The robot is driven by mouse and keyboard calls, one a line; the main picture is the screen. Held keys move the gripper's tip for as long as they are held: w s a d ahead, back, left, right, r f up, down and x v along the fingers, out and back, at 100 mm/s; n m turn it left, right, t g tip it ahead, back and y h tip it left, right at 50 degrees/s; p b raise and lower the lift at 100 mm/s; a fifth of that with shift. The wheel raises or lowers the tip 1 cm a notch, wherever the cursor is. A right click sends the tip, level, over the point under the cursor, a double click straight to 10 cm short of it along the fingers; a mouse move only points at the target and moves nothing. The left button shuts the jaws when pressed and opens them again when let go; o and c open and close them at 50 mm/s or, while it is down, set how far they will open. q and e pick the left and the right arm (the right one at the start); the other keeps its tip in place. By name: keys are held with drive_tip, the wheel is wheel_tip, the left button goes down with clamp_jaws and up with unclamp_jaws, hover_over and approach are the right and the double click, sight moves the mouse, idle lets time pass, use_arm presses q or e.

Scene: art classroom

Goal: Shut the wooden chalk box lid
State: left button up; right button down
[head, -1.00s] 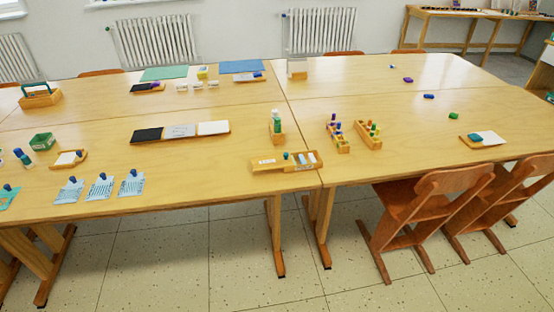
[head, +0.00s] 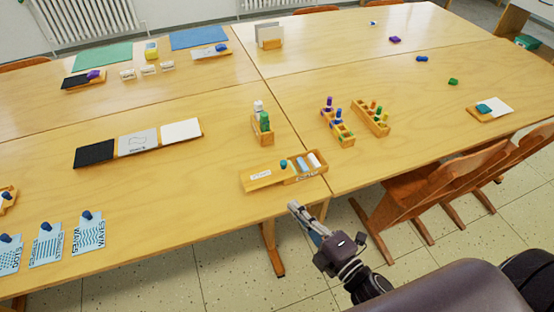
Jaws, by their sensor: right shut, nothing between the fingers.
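The wooden chalk box (head: 309,175) lies near the front edge of the table. Its lid (head: 262,177) is slid off to the left, and a small teal knob (head: 284,164) stands near the lid's right end. The right part of the box is uncovered and shows a blue and a white piece inside. My right gripper (head: 296,210) is shut and empty. It is in front of the table's edge, just below the box in the picture, and apart from it. My left gripper is not in view.
Behind the box stands a wooden holder (head: 262,139) with green and white bottles. Wooden racks with coloured pegs (head: 369,118) are to the right. A tray with black, grey and white panels (head: 139,143) lies left. Chairs (head: 440,186) stand at the right front edge.

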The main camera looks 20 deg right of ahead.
sight(283, 179)
drive_tip(key=x, duration=0.7)
drive_tip(key=r+x, duration=0.1)
drive_tip(key=x, duration=0.2)
drive_tip(key=shift+w+a+r, duration=0.1)
drive_tip(key=shift+w+a, duration=0.05)
drive_tip(key=shift+w+d+f, duration=0.1)
drive_tip(key=shift+w+d, duration=0.15)
drive_tip(key=shift+d, duration=0.35)
drive_tip(key=shift+w+d+f, duration=0.1)
drive_tip(key=shift+w+d, duration=0.2)
drive_tip(key=shift+d, duration=0.25)
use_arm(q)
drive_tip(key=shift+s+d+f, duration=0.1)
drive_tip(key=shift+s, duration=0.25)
use_arm(e)
drive_tip(key=shift+w+d, duration=0.35)
drive_tip(key=shift+d, duration=0.25)
